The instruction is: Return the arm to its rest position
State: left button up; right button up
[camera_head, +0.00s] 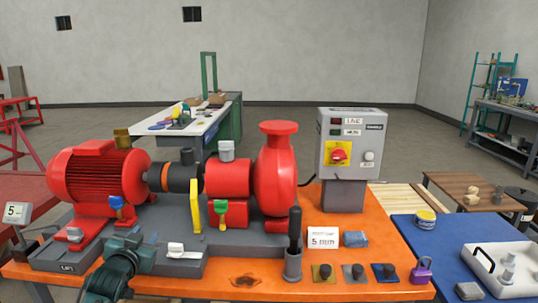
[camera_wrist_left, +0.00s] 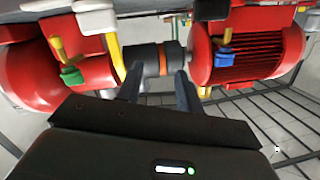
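My left arm, teal, comes up from the bottom left in the head view. Its gripper (camera_head: 131,238) is in front of the skid's grey base, below the coupling. In the left wrist view, which looks upside down, the two dark fingers (camera_wrist_left: 158,88) stand apart with nothing between them. They point toward the dark coupling (camera_wrist_left: 152,60) with its orange band, which lies between the red motor (camera_wrist_left: 245,45) and the red pump (camera_wrist_left: 75,85). Whether the fingertips touch anything is unclear; they look clear of the coupling. My right gripper is in neither view.
The red motor (camera_head: 98,175) and pump (camera_head: 275,170) sit on the grey base, with a yellow guard (camera_head: 195,205) between. A control box (camera_head: 348,145) stands on the orange table (camera_head: 390,245). A blue mat (camera_head: 425,258) with a white tray (camera_head: 505,270) is at right.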

pick_arm(q)
jog(key=s+d+f+m+g+h, duration=0.1)
jog(key=s+d+f, duration=0.4)
jog(key=s+f, duration=0.2)
jog(key=s+d+f+g+h, duration=0.1)
jog(key=s+d+f+g, duration=0.1)
jog(key=s+d+f, duration=0.35)
jog(key=s+d+f+g, duration=0.1)
jog(key=s+d+f, duration=0.1)
jog(key=s, duration=0.6)
jog(key=s+d+f+g+h, duration=0.1)
jog(key=s+d+f, duration=0.2)
jog(key=s, duration=0.5)
jog(key=s+d+f+n+h, duration=0.1)
jog(key=s+d+f, duration=0.1)
jog(key=s, duration=0.6)
jog(key=shift+d+f+g, duration=0.3)
jog(key=shift+d+g, duration=0.05)
jog(key=shift+g, duration=0.05)
